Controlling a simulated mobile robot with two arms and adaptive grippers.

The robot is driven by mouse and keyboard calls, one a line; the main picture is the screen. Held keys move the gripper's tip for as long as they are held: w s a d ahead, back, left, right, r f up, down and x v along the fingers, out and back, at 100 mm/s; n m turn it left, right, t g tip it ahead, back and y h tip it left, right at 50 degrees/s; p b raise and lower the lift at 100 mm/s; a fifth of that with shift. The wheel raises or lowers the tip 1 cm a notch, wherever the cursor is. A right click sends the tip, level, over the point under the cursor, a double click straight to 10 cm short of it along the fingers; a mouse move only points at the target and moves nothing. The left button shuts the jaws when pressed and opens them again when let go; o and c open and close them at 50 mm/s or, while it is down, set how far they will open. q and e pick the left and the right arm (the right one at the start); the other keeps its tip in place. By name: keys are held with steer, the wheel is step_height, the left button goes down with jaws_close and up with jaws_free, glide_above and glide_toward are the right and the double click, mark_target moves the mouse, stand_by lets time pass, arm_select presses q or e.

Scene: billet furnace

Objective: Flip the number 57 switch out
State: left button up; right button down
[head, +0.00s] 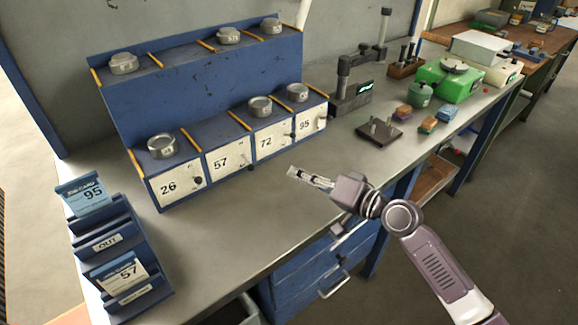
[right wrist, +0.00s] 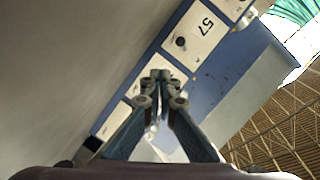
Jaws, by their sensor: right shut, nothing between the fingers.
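The blue cabinet (head: 210,95) has white front panels numbered 26, 57, 72 and 95. The 57 panel (head: 222,162) is second from the left, with a small dark switch knob (head: 250,167) at its lower right. In the right wrist view the 57 panel (right wrist: 203,30) and its round black knob (right wrist: 181,42) lie beyond the fingertips. My right gripper (head: 297,173) is shut and empty, in front of the cabinet and apart from it; its closed fingertips also show in the right wrist view (right wrist: 160,75). My left gripper is not in view.
A blue card rack (head: 125,225) at front left holds a 95 card (head: 88,195) above and a 57 card (head: 118,272) below an OUT label (head: 108,242). Metal tins sit on the cabinet. A stand (head: 350,95) and green scale (head: 445,82) are right. Bench before the panels is clear.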

mark_target(311, 196)
steer(key=shift+s+d+f+b, duration=0.25)
steer(key=shift+s+d+f, duration=0.1)
steer(key=shift+d+f, duration=0.2)
steer(key=shift+s+d+f+b, duration=0.2)
steer(key=shift+s+d+f, duration=0.2)
steer(key=shift+d, duration=0.25)
steer(key=shift+s+d+f, duration=0.1)
steer(key=shift+s+d, duration=0.05)
steer(key=shift+d, duration=0.2)
steer(key=shift+s, duration=0.1)
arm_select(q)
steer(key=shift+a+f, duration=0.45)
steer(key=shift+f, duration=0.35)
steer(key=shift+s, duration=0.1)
